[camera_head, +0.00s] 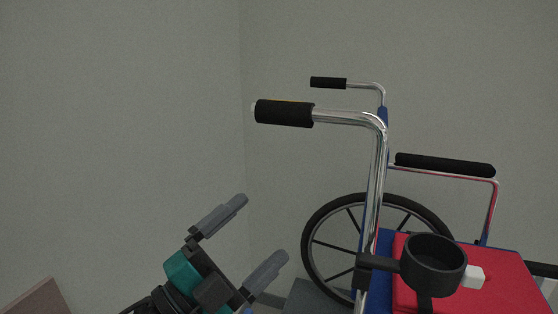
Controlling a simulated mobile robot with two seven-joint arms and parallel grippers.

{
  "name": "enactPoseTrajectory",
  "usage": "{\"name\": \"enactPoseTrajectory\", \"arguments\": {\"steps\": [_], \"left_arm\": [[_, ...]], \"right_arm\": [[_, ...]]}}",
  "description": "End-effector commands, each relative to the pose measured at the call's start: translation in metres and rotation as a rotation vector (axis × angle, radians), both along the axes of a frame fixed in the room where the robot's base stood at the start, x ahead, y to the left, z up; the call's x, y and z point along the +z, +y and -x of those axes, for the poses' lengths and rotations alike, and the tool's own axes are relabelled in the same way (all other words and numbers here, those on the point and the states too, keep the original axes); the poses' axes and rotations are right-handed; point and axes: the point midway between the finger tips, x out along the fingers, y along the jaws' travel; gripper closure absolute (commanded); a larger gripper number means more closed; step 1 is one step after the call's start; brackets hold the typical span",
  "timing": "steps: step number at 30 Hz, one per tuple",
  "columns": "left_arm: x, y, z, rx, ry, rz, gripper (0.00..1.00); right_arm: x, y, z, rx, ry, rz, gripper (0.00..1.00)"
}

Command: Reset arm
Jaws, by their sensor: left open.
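My left gripper (253,240) is in the lower middle of the head view, with grey fingers and a teal and black body. Its two fingers are spread apart with nothing between them. It points up and to the right, left of the wheelchair (380,150) in the picture. My right gripper is not in view.
The wheelchair has chrome push handles with black grips (285,113), a large spoked wheel (322,267) and a black armrest (445,164). A black cup holder (433,263) is in front of a red surface (510,285) with a small white block (473,277). Plain walls stand behind.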

Motion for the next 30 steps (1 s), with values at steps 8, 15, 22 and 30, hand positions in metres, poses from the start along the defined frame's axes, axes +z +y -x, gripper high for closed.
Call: {"name": "enactPoseTrajectory", "arguments": {"steps": [8,15,22,30], "left_arm": [[-0.073,0.099,-0.023,0.503,0.572,0.329,0.00],[-0.183,0.155,0.037,0.833,1.150,0.416,0.00],[-0.239,0.168,0.107,0.971,1.526,0.394,0.00],[-0.268,0.168,0.181,1.041,1.855,0.338,0.00]], "right_arm": [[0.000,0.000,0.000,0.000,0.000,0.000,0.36],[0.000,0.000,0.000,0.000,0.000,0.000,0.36],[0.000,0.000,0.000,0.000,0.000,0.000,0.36],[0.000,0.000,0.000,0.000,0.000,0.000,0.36]]}}
